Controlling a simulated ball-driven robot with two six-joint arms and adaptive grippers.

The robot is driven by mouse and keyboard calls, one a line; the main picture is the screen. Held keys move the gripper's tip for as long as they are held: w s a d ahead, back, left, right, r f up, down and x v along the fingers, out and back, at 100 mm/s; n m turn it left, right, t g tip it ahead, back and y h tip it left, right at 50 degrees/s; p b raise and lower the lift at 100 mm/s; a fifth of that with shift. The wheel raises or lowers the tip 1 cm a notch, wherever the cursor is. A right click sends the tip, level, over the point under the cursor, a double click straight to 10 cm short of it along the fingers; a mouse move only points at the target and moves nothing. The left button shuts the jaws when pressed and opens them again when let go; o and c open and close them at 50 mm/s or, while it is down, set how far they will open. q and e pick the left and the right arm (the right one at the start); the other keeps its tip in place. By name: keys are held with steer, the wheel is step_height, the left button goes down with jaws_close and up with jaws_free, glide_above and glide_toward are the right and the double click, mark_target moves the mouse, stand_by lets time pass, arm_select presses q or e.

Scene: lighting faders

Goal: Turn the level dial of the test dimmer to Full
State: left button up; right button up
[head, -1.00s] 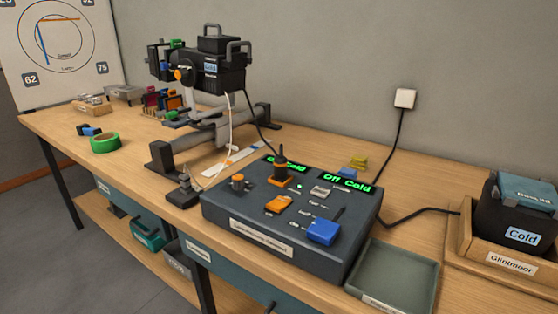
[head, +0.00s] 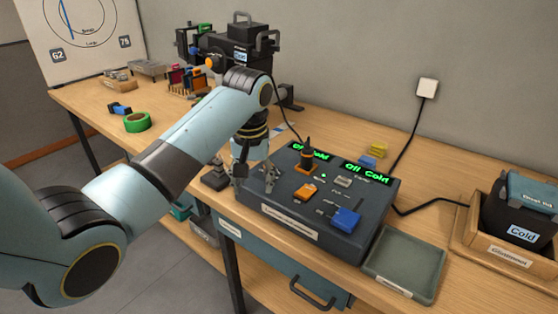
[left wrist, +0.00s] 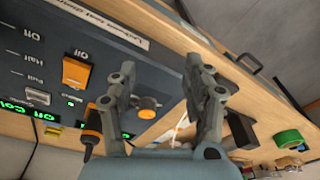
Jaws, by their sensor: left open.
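The dark control box (head: 305,222) stands on the bench, with two green displays. The right display (head: 366,170) reads "Off Cold". A round orange-topped dial (left wrist: 147,108) on the box shows between and beyond my fingers in the left wrist view; my gripper hides it in the head view. My left gripper (head: 256,182) is open and points down over the box's left end. Its two fingers (left wrist: 160,82) are apart with nothing held. I cannot tell whether they touch the dial or read its setting. My right gripper is not in view.
A black lamp (head: 232,48) stands behind. Green tape (head: 137,122) lies at left.

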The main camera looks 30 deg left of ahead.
arm_select(q)
steer(key=w+a+r+n+g, duration=0.1)
steer(key=w+a+r+n, duration=0.15)
steer(key=w+r, duration=0.65)
steer(key=shift+n+h, duration=0.25)
steer(key=shift+h, duration=0.15)
step_height(320, 180, down, 11)
steer(key=shift+w+r, duration=0.1)
jaws_close()
